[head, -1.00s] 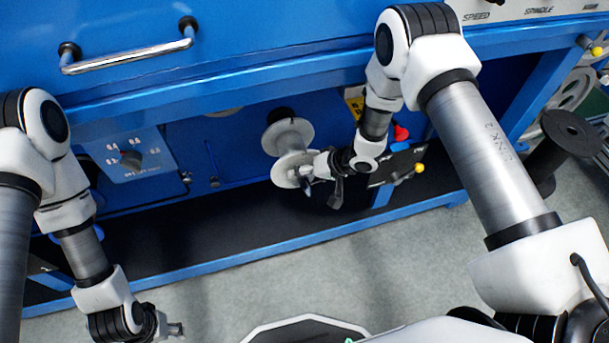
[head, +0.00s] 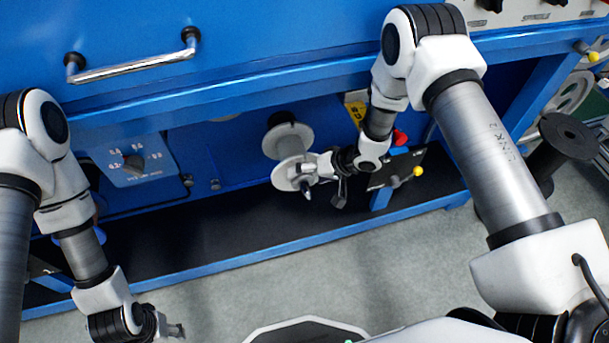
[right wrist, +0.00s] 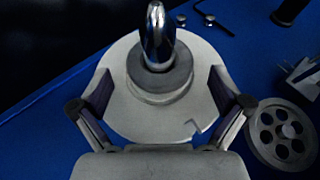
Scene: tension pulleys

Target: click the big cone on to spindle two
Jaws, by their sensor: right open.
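A pale grey flanged part, apparently the big cone (head: 291,141), sits on the blue machine front in the head view. In the right wrist view, its round flange (right wrist: 125,105) and stepped hub surround a shiny, pointed metal spindle tip (right wrist: 158,38). I cannot tell whether it is clicked home. The right wrist view shows the right gripper (right wrist: 160,97) open, with one finger on each side of the flange. My left gripper (head: 175,331) hangs low at bottom left, away from the machine; its jaws are too small to read.
The machine has a dial panel (head: 135,162), a metal handle (head: 135,68) and a yellow-knobbed lever (head: 417,172). A black spool (head: 568,137) stands at right. Open floor lies below the machine.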

